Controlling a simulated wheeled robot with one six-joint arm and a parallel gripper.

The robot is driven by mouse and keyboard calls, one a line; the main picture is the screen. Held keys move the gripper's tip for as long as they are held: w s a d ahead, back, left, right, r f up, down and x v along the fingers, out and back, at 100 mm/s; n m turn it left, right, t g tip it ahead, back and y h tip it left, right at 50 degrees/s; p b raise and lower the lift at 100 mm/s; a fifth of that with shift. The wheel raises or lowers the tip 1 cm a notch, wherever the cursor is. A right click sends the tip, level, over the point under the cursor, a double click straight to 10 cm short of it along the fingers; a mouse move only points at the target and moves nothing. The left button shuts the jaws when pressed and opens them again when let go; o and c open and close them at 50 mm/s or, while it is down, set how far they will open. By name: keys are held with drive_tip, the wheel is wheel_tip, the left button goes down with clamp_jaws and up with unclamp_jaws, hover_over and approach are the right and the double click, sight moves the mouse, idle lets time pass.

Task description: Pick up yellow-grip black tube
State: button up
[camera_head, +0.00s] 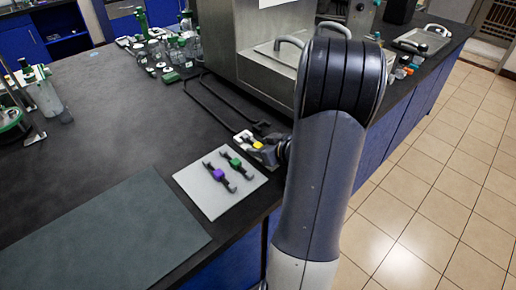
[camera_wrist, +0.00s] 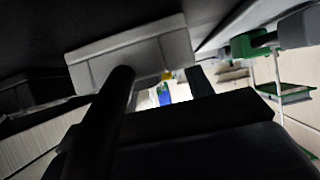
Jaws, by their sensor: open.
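The yellow-grip black tube shows in the head view as a small yellow grip (camera_head: 258,146) at the far edge of the pale mat (camera_head: 204,197); most of its black part is hidden by my gripper. My gripper (camera_head: 254,147) is open and low at this spot, its jaws close around or beside the yellow grip; I cannot tell which. In the wrist view a small yellow patch (camera_wrist: 168,75) shows beside a pale grey block. A dark rod (camera_wrist: 104,120) runs close to the lens; I cannot tell what it is.
A purple-grip tube (camera_head: 218,174) and a green-grip tube (camera_head: 236,163) lie on the mat, nearest my gripper. A black rod frame (camera_head: 215,110) and a steel unit (camera_head: 232,62) stand beyond.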

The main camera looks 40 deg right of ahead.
drive_tip(key=shift+c, duration=0.6)
drive_tip(key=c, duration=0.9)
drive_tip(key=shift+c, duration=0.2)
